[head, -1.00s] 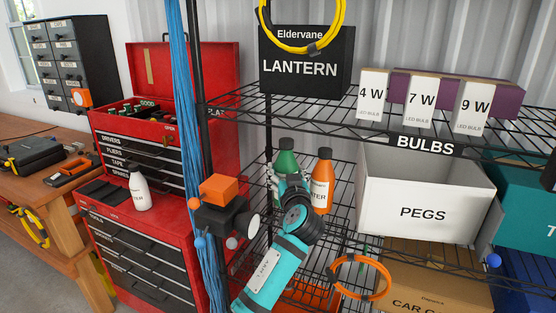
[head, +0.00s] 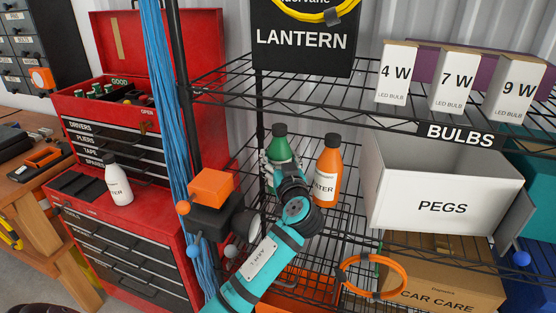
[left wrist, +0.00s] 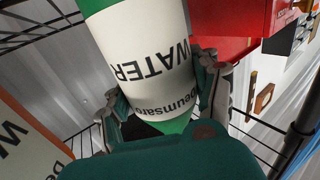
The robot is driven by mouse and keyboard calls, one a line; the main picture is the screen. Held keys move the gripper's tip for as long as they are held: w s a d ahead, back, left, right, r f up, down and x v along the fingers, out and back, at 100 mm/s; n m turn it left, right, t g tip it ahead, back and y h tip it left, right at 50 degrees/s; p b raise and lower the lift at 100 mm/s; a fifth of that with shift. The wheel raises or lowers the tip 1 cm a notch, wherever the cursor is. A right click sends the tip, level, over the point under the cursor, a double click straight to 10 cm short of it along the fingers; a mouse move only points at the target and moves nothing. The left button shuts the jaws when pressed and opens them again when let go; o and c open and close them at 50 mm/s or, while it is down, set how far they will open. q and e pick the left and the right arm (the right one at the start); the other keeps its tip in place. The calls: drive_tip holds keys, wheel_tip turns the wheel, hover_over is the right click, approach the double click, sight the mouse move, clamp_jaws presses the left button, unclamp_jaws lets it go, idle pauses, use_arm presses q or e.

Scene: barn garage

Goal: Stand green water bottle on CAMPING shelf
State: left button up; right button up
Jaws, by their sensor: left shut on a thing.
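The green water bottle (head: 279,147) has a black cap and is upright in the head view, at the wire rack's level below the BULBS shelf. My left gripper (head: 276,172) is shut around it and hides its lower part. In the left wrist view, the bottle's white WATER label (left wrist: 145,70) sits between the two fingers of the gripper (left wrist: 162,94). I cannot tell whether the bottle's base touches the wires. An orange water bottle (head: 327,165) stands just right of it. No CAMPING label is readable. My right gripper is not in view.
A white PEGS box (head: 443,208) stands right of the bottles. The BULBS shelf (head: 320,103) is above, with a LANTERN box (head: 302,55) and bulb boxes. An orange ring (head: 373,262) hangs in front. A rack post and blue cables (head: 163,110) are at left, beside a red tool chest (head: 105,95).

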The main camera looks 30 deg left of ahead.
use_arm(q)
drive_tip(key=o, duration=1.5)
drive_tip(key=shift+s+d, duration=0.25)
drive_tip(key=shift+d, duration=0.35)
drive_tip(key=shift+o, duration=0.4)
drive_tip(key=shift+d+r, duration=0.2)
drive_tip(key=shift+a+f, duration=0.25)
drive_tip(key=shift+a, duration=0.05)
drive_tip(key=b+v, duration=0.4)
drive_tip(key=v, duration=0.7)
drive_tip(key=shift+d+r, duration=0.1)
drive_tip(key=shift+s+d+r, duration=0.1)
drive_tip(key=shift+s+d, duration=0.2)
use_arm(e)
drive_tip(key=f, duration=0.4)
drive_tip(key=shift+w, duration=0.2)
